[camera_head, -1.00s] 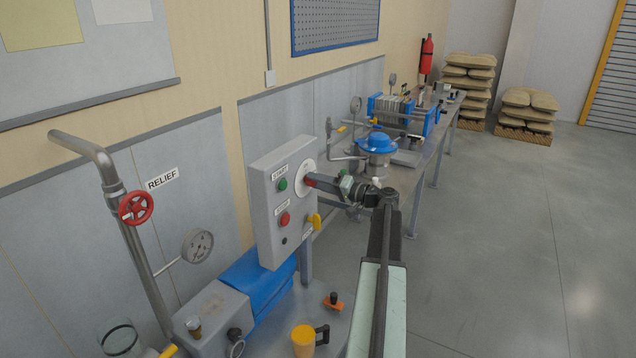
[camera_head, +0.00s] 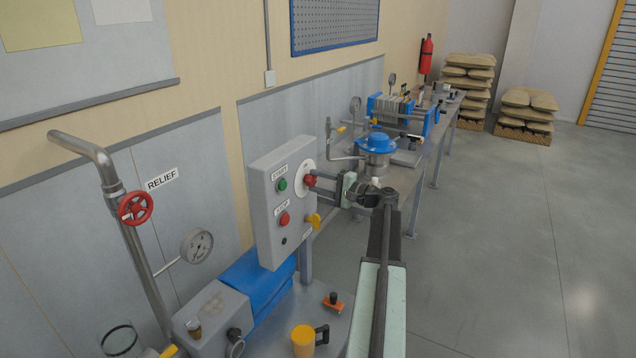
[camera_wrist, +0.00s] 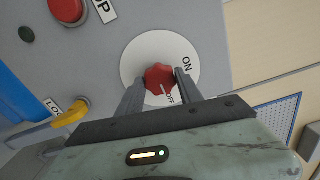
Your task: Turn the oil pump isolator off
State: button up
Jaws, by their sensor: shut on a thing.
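The isolator is a red knob (camera_head: 310,181) on a white round plate (camera_head: 304,174), on the right side of the grey control box (camera_head: 265,205). In the wrist view the knob (camera_wrist: 159,78) sits between my two fingers, against the plate marked ON and OFF (camera_wrist: 150,50). A white mark on the knob's edge points toward the OFF label. My gripper (camera_head: 322,181) is shut on the knob; its fingertips (camera_wrist: 160,84) lie on either side of it. Part of the plate is hidden behind the fingers.
A green START button (camera_head: 283,184), a red STOP button (camera_head: 285,219) and a yellow lever (camera_head: 314,220) share the box. A red relief valve wheel (camera_head: 136,208) is at left. A yellow cup (camera_head: 303,340) stands below. The floor at right is clear.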

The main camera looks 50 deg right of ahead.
dwell(0.4)
jog(key=o, duration=1.4)
jog(key=v, duration=0.8)
